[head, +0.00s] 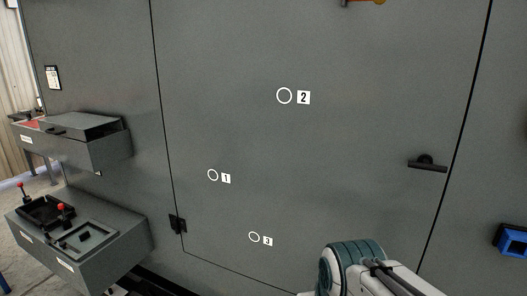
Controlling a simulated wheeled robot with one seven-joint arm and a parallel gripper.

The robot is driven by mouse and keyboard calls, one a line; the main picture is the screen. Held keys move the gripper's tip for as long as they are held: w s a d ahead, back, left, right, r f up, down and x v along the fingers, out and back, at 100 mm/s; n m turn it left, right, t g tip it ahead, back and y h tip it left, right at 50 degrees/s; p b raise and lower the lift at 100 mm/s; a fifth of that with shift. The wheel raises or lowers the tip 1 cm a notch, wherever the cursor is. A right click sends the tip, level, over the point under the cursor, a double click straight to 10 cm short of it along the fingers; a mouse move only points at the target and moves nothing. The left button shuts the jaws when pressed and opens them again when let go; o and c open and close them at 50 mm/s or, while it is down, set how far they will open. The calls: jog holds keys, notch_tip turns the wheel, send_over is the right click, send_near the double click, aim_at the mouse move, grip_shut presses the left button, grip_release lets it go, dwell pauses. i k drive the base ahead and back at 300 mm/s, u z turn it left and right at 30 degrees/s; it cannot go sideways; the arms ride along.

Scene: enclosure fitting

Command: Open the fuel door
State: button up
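A large grey door panel (330,150) fills the middle of the head view, outlined by thin dark seams. No readable text marks it as the fuel door. It looks shut, with no visible gap at its edges. A black handle (427,165), roughly horizontal, sits near its right seam. A black hinge (177,224) shows at its lower left. White rings labelled 1, 2 and 3 are on the panel. Part of my arm, teal and white, shows at the bottom right, below the handle. My gripper's fingers are not in view.
Left of the panel, a grey box (110,150) and a lower grey box (125,240) with red-knobbed levers stick out from the wall. A blue fitting (513,241) is at the right edge. An orange-and-dark part (365,2) is cut off at the top.

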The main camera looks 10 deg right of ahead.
aim_at(426, 166)
jog(key=z, duration=0.5)
jog(key=k, duration=1.25)
jog(key=z, duration=1.15)
jog(key=i, duration=0.85)
jog(key=u, duration=0.65)
jog(key=i, duration=0.5)
jog(key=u, duration=0.55)
